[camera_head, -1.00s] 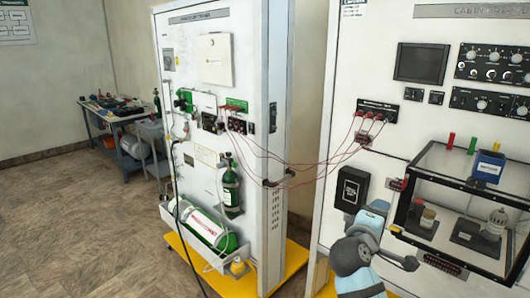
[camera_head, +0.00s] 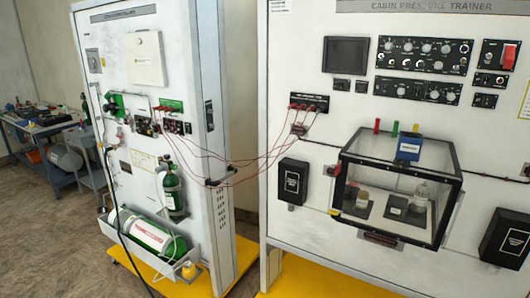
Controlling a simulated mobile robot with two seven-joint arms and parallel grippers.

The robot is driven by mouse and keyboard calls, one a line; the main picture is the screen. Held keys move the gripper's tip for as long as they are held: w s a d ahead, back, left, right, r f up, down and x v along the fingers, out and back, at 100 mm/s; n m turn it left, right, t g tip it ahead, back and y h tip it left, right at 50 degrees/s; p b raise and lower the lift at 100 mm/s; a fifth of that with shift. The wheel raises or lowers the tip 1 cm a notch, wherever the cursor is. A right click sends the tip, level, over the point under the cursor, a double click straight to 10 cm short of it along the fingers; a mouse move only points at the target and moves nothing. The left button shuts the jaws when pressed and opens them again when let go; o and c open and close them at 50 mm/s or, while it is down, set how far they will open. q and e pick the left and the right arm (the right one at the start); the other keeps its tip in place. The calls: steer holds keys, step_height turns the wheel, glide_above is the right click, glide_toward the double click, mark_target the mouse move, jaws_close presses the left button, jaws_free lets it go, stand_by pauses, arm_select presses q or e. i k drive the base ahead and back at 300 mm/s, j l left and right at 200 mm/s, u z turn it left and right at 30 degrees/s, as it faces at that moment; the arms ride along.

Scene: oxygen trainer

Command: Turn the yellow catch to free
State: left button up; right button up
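A clear box with a black frame (camera_head: 345,156) is mounted on the front of the white cabin pressure trainer panel (camera_head: 300,60). A small yellow piece (camera_head: 334,212) shows at the box's lower left corner. It may be the yellow catch, but it is too small to tell its shape or which way it is turned. Neither of my grippers is in view.
A blue container (camera_head: 410,148) stands on the box, and small jars are inside it. Black boxes (camera_head: 292,182) and (camera_head: 506,238) flank it. Red cables (camera_head: 245,163) run to the oxygen panel (camera_head: 150,90) on the left. Yellow bases (camera_head: 320,280) stick out below.

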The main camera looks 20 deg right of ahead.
mark_target(333, 211)
steer(key=z, duration=1.4)
